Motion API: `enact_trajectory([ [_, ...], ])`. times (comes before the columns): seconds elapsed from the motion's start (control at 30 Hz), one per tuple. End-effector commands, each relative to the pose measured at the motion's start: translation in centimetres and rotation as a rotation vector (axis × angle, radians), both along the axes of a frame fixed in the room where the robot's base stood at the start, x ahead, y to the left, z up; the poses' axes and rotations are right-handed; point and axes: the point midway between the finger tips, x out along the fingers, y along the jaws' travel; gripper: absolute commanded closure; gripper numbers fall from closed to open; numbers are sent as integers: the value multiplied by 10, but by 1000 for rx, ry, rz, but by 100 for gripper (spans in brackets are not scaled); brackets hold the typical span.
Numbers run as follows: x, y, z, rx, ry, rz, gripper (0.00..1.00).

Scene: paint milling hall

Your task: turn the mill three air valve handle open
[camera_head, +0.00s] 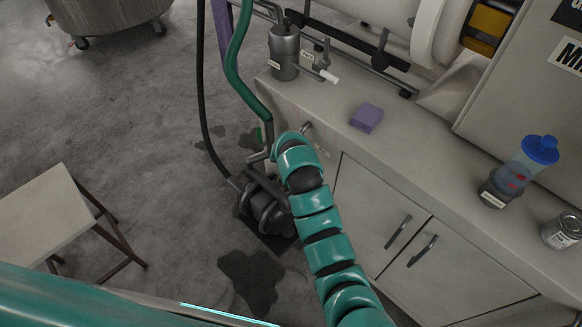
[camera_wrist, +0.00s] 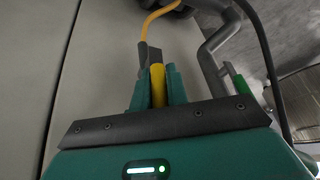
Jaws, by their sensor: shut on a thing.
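In the wrist view my gripper (camera_wrist: 157,82) has its two teal fingers closed on a yellow handle (camera_wrist: 158,92). A dark grey piece stands right behind the handle, and a thin yellow line runs up from there. No label that names mill three shows there. A grey bent pipe (camera_wrist: 212,62) with a green handle (camera_wrist: 241,86) is to the right, apart from my fingers. In the head view my arm reaches to the cabinet's left end, and its bend hides my gripper and the yellow handle.
A purple sponge (camera_head: 366,118), a blue-lidded bottle (camera_head: 526,162) and a can (camera_head: 562,230) stand on the cabinet top (camera_head: 430,165). A dark pump (camera_head: 266,212) sits on the floor beside the cabinet. A green hose (camera_head: 236,62) hangs close by.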

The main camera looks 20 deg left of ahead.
Motion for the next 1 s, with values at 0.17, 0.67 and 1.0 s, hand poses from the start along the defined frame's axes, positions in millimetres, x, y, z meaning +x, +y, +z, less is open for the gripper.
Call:
enact_trajectory([
  [0.17, 6, 4, 2, -57, 18, -1, 100],
  [0.67, 10, 5, 2, -109, 35, -2, 100],
  [1.0, 10, 5, 1, -109, 36, -2, 67],
])
